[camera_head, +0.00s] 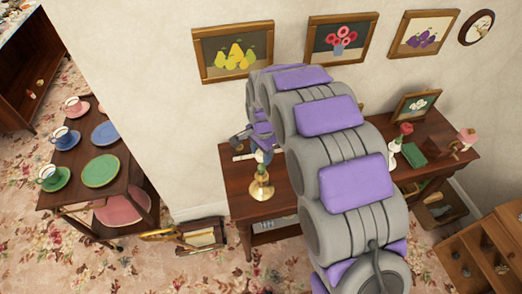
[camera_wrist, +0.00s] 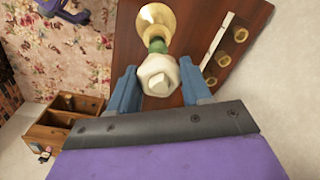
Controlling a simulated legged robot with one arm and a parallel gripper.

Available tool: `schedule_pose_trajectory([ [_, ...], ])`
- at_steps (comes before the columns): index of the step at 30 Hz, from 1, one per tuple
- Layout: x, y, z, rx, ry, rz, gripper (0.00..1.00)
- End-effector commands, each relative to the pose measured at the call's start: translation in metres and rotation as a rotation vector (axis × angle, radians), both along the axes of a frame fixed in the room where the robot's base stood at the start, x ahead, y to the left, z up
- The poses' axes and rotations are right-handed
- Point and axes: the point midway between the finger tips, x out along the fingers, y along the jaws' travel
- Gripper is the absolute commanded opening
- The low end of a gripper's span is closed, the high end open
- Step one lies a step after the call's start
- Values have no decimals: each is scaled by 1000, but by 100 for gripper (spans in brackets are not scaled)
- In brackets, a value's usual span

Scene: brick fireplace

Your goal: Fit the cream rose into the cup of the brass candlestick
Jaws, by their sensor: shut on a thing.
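The cream rose (camera_wrist: 158,76) is between the blue fingers of my gripper (camera_wrist: 160,88) in the wrist view, with its bloom toward the camera and a green stem beyond it. The brass candlestick (camera_wrist: 155,18) shows just past the stem. In the head view the candlestick (camera_head: 261,188) stands upright on the dark wooden table, with my gripper (camera_head: 262,156) right above it. I cannot tell whether the stem is inside the cup or only over it. The rose is hard to make out in the head view.
A white strip (camera_wrist: 217,42) lies on the table (camera_wrist: 188,22) beside several brass rounds. Farther right in the head view are a red flower (camera_head: 406,129), a green box (camera_head: 413,155) and a pink-topped object (camera_head: 467,137). A tea table (camera_head: 77,190) with cups stands left.

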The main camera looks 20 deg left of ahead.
Motion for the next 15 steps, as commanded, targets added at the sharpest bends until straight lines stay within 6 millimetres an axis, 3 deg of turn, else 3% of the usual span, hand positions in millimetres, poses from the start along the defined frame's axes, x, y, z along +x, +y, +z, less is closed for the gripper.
schedule_pose_trajectory([
  [15,0,0,-12,0,0,0,5],
])
